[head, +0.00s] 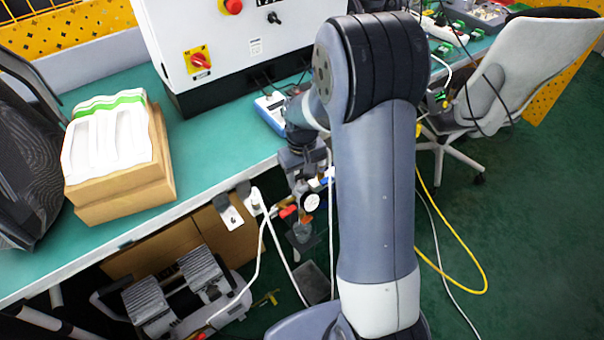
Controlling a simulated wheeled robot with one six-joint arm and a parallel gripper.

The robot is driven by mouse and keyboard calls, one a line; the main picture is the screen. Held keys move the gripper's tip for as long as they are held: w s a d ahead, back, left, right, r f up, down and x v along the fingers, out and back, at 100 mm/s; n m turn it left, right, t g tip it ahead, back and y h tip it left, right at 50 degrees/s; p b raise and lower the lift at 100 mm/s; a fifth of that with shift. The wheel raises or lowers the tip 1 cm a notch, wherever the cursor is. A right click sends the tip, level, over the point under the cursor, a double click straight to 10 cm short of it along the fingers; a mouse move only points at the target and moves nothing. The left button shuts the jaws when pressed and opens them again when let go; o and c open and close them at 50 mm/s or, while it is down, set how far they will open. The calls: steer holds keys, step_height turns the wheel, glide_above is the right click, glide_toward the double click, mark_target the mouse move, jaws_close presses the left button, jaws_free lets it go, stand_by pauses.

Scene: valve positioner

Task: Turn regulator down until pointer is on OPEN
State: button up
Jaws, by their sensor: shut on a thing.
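My gripper (303,178) points down beside the front edge of the bench, below my wrist. It is shut on what appears to be the regulator, at the top of a small cluster of fittings. The jaws hide the part they hold. A small round white gauge (311,202) sits just below the gripper. Its pointer and any OPEN mark are too small to read. A red handle (288,211) is left of the gauge, and a small blue part (327,176) is to its right.
A green bench (215,165) carries a white control cabinet (235,45) and a cardboard box (130,190) with white inserts. White hoses hang near the fittings. Equipment (180,300) stands under the bench. An office chair (510,80) is at right. Yellow cable (455,235) crosses the floor.

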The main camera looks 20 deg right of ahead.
steer(key=o, duration=1)
step_height(320, 180, up, 11)
steer(key=shift+f+p, duration=0.1)
steer(key=shift+p, duration=0.55)
step_height(320, 180, down, 11)
steer(key=shift+r+b, duration=0.1)
steer(key=shift+b, duration=0.6)
steer(key=shift+m, duration=0.3)
